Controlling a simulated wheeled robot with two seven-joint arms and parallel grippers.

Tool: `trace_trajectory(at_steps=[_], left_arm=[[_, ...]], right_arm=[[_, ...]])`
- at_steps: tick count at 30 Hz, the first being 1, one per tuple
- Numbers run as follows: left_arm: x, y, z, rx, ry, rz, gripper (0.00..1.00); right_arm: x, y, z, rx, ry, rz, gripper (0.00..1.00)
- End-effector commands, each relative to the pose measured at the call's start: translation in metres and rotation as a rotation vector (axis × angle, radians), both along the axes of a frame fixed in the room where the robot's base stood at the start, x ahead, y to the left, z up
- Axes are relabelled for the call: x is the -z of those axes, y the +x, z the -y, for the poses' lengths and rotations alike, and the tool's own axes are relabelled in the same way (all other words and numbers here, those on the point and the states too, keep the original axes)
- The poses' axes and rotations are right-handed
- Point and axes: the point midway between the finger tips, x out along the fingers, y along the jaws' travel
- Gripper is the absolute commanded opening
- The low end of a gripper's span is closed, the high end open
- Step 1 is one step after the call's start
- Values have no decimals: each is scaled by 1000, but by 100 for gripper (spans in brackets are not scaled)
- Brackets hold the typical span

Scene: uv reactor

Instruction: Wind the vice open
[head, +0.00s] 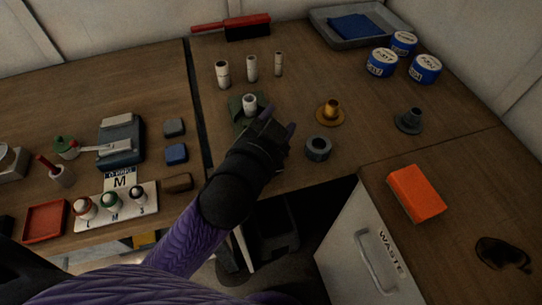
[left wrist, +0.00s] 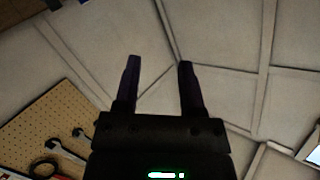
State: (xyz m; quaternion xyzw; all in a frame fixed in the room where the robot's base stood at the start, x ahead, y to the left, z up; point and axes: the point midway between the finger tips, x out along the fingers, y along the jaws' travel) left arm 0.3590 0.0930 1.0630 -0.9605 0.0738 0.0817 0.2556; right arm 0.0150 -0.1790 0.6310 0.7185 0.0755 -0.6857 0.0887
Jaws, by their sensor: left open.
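A small dark green block that looks like the vice (head: 236,106) stands on the bench in the head view. A pale-topped tube (head: 250,103) stands upright at it; I cannot tell whether its jaws grip the tube. My left gripper (head: 280,121) is just in front and to the right of the vice, open. It hides the vice's near side, and I cannot make out a handle. Whether the fingers touch the vice is unclear. In the left wrist view, the two fingers (left wrist: 158,85) are apart with nothing between them. My right gripper is not in view.
Three tubes (head: 252,67) stand behind the vice. A grey ring (head: 318,148), a brass flanged piece (head: 330,112) and a dark flanged piece (head: 409,121) stand to the right. An orange block (head: 415,193) lies nearer. A gap opens below the bench's front edge.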

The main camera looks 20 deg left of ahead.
Motion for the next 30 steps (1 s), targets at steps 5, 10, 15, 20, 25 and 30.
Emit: trace_trajectory(at_steps=[5,10,15,20,25,30], left_arm=[[-121,5,91,401,277,740,51],[-110,-77,185,1198,894,1454,51],[4,-54,108,2134,1696,1320,51],[12,-10,10,-2212,-1781,-650,51],[25,-4,-11,-2201,-1755,-498,51],[68,-5,-10,-2203,-1754,-506,51]], right_arm=[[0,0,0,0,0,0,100],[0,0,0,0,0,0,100],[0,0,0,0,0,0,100],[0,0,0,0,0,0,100],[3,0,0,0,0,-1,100],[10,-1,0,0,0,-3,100]])
